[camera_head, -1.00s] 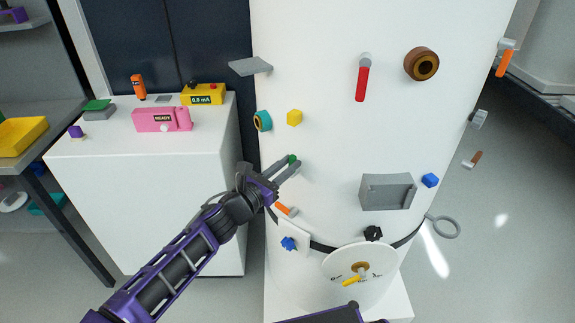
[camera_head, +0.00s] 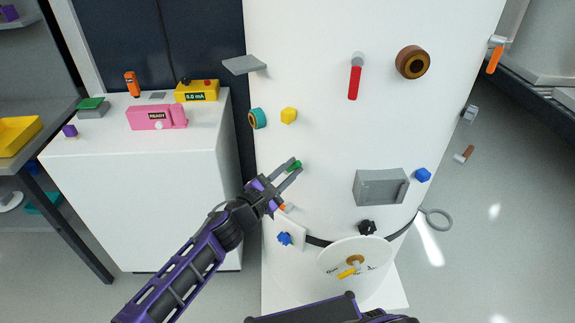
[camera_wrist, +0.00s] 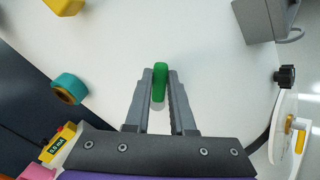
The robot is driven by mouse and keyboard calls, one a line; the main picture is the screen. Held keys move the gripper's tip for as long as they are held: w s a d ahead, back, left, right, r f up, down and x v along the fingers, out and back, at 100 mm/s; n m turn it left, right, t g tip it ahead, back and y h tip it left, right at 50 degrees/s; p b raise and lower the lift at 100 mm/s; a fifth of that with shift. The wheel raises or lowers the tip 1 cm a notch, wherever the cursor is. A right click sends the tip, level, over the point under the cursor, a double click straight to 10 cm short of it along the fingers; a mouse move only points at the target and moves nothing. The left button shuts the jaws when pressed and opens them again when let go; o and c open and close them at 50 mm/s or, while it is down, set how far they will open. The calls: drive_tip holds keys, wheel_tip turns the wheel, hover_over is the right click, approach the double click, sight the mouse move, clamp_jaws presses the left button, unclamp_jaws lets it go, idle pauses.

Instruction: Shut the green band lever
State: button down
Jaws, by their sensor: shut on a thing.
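The green band lever (camera_head: 295,166) sits on the white tank's curved wall, left of centre, with a green grip and a pale end. In the wrist view the lever (camera_wrist: 160,82) lies between the two grey fingers, pointing along them. My gripper (camera_head: 291,168) is shut on it; the wrist view shows the gripper (camera_wrist: 160,92) with a finger on either side. The fingers and wrist hide part of the lever's mounting in the head view.
An orange handle (camera_head: 283,207) shows just below my gripper, partly covered. A blue knob (camera_head: 285,239) is lower down. A grey box bracket (camera_head: 381,187) stands out at right. A yellow knob (camera_head: 289,115) and teal ring (camera_head: 257,118) are above; the wall between is clear.

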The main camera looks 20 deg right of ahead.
drive_tip(key=m, duration=0.2)
drive_tip(key=f+m, duration=0.1)
drive_tip(key=shift+s+d+f+m+b, duration=0.1)
drive_tip(key=shift+s+d+m+b, duration=0.2)
drive_tip(key=shift+b, duration=0.1)
drive_tip(key=shift+s+d+f+m+b, duration=0.1)
drive_tip(key=shift+f+m+b, duration=0.2)
drive_tip(key=shift+m, duration=0.5)
drive_tip(key=shift+s+f+m+b, duration=0.15)
drive_tip(key=shift+m+b, duration=0.15)
drive_tip(key=shift+m, duration=0.5)
drive_tip(key=c, duration=0.8)
unclamp_jaws()
drive_tip(key=shift+w, duration=0.1)
drive_tip(key=shift+o, duration=0.2)
